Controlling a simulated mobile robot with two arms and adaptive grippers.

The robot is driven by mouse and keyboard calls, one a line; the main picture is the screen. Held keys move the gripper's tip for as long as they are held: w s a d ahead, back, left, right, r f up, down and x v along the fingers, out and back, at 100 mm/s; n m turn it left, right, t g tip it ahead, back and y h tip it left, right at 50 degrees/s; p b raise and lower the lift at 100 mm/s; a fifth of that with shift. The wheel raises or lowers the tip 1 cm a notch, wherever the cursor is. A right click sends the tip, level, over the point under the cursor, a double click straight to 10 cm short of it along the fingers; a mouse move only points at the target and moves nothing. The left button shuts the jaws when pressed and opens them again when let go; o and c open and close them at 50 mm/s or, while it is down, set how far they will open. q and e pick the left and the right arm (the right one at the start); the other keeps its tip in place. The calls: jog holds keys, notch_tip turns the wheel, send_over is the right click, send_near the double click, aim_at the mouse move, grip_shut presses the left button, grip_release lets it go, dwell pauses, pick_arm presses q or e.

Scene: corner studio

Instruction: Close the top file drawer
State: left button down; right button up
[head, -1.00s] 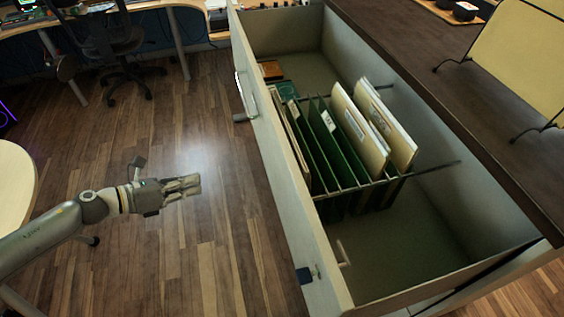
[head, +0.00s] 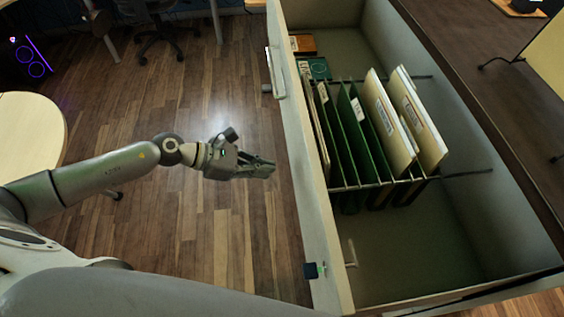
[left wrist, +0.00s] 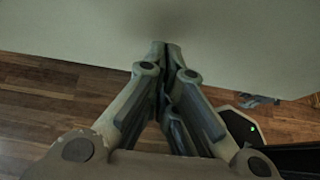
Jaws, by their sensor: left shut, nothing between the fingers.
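The top file drawer (head: 400,257) stands open in the head view, pulled out from under a dark cabinet top. Its pale front panel (head: 294,138) faces left and carries a handle (head: 275,74) toward the far end. Green and cream file folders (head: 388,122) hang on rails inside. My left gripper (head: 273,168) is shut and empty, just left of the front panel, fingers pointing at it. In the left wrist view, the shut fingertips (left wrist: 167,46) point at a pale flat surface; I cannot tell whether they touch it. My right gripper is not in view.
The dark cabinet top (head: 470,90) lies to the right. A round pale table (head: 30,135) stands at the left, and an office chair (head: 158,30) at the back. Wood floor (head: 180,235) left of the drawer is clear.

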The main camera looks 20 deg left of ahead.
aim_at(297, 170)
pick_arm(q)
jog(key=d, duration=0.1)
jog(key=w+d+p, duration=0.1)
jog(key=d, duration=0.1)
jog(key=shift+w+d+f+p, duration=0.1)
jog(key=shift+w+d+p, duration=0.15)
jog(key=shift+p, duration=0.1)
jog(key=shift+w+d+f, duration=0.15)
jog(key=shift+w+d, duration=0.05)
jog(key=shift+d, duration=0.3)
jog(key=shift+w, duration=0.1)
